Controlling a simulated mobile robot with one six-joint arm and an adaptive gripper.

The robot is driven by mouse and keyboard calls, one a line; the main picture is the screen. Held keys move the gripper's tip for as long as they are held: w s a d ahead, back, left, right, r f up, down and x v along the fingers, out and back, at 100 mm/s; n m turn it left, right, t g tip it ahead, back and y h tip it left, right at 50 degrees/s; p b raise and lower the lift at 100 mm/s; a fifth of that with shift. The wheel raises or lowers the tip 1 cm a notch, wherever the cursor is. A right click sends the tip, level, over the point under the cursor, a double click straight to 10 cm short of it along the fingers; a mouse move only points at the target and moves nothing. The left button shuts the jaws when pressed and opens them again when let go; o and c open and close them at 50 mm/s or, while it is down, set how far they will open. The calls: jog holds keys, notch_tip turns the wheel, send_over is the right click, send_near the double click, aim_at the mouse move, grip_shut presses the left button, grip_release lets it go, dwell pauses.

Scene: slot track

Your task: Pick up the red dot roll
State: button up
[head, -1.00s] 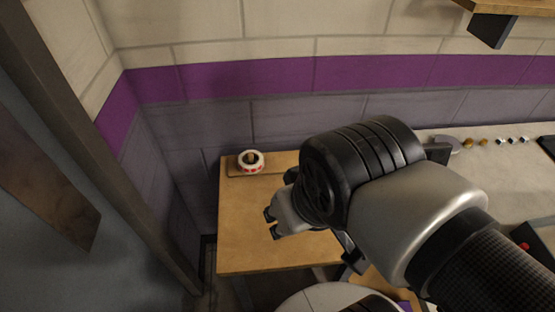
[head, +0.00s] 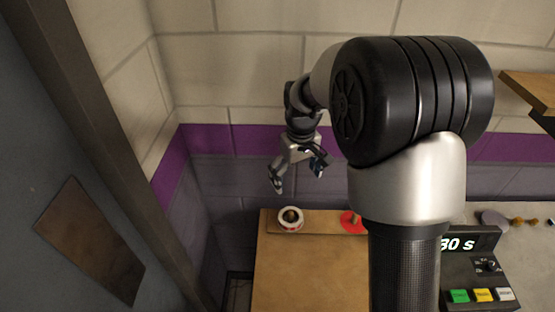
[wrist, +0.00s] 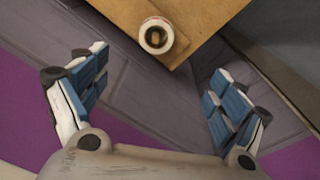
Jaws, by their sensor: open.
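The roll (head: 290,226), white with a reddish band, sits around a short post on the wooden strip at the back left of the wooden table. In the wrist view the roll (wrist: 144,36) is at the top, just left of centre, near the table's corner. My gripper (head: 298,177) is in the air above the roll, against the wall behind, with its fingers spread and pointing down. In the wrist view the gripper (wrist: 160,80) has blue-padded fingers wide apart with nothing between them. The roll lies beyond the fingertips, not touched.
A red disc (head: 349,223) with a small post is to the right of the roll on the same strip (head: 321,226). A timer box (head: 476,275) with coloured buttons stands further right. The brick wall (head: 236,190) is close behind the table (head: 310,285).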

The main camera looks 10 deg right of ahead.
jog(key=p, duration=0.1)
send_over(292, 214)
notch_tip(292, 214, down, 6)
jog(key=shift+n+g, duration=0.3)
jog(key=shift+g, duration=0.1)
notch_tip(292, 214, down, 11)
jog(key=b, duration=0.3)
jog(key=shift+w+a+f, duration=0.1)
jog(key=shift+w+f, duration=0.05)
jog(key=shift+f+b, duration=1.1)
jog(key=shift+f, duration=2.1)
jog(key=shift+r, duration=0.1)
jog(key=shift+c, duration=0.6)
jog(key=c, duration=1)
jog(key=shift+r, duration=0.1)
jog(key=shift+c, duration=0.2)
